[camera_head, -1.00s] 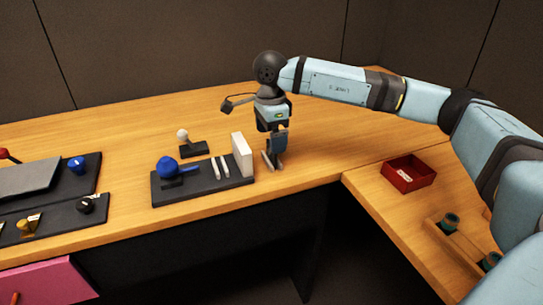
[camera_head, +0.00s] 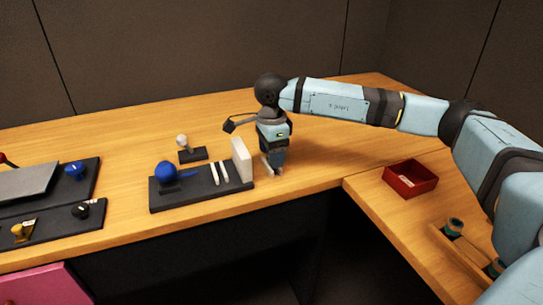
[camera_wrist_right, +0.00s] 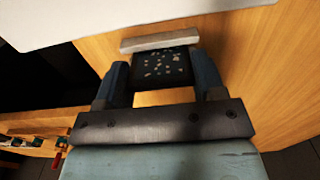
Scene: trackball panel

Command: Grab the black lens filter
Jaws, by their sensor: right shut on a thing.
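My right gripper (camera_head: 271,168) points down at the table, just right of the upright white block at the end of the dark trackball panel. The right wrist view shows its two fingers (camera_wrist_right: 162,80) on either side of a dark speckled piece, which I take to be the black lens filter (camera_wrist_right: 165,66). The fingers are shut on it. A pale strip lies along its far edge. In the head view the gripper hides the filter. My left gripper is not in view.
The white block (camera_head: 242,160) stands close left of my right gripper. The dark panel (camera_head: 200,198) carries a blue trackball (camera_head: 167,171). A small joystick (camera_head: 184,145) is behind it. A red tray (camera_head: 410,180) is on the right table. The table behind the gripper is clear.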

